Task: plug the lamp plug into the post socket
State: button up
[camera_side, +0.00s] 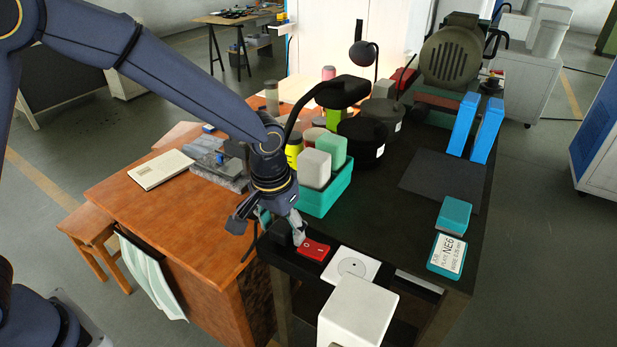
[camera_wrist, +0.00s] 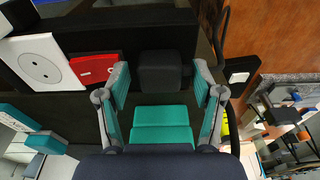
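A white plate with a round socket face (camera_side: 352,267) lies on the dark bench's front corner; it also shows at the upper left of the wrist view (camera_wrist: 42,62). A black block (camera_side: 281,233), which may be the lamp plug, sits left of the red switch; in the wrist view (camera_wrist: 161,70) it stands between my fingertips with gaps at both sides. My gripper (camera_side: 283,224) points down over it, and its teal-padded fingers (camera_wrist: 162,78) are spread. I see no prongs. The black lamp (camera_side: 345,92) stands farther back.
A red rocker switch (camera_side: 313,249) lies between block and socket. A white box (camera_side: 357,312) stands in front of the socket. A teal tray (camera_side: 326,196) with two blocks is close behind my gripper. A dark mat (camera_side: 440,180) lies clear at the right.

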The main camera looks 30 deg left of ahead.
aim_at(281, 226)
jog(key=c, duration=0.9)
jog(key=shift+c, duration=0.2)
jog(key=shift+r, duration=0.1)
jog(key=shift+r, duration=0.55)
jog(key=r, duration=0.2)
jog(key=shift+s+r, duration=0.2)
jog(key=shift+r, duration=0.1)
jog(key=s+a+r, duration=0.2)
jog(key=s+r, duration=0.2)
jog(key=s, duration=0.2)
jog(key=s+a+r, duration=0.2)
jog(key=s+r, duration=0.3)
jog(key=s, duration=0.2)
jog(key=shift+a, duration=0.25)
jog(key=shift+r, duration=0.1)
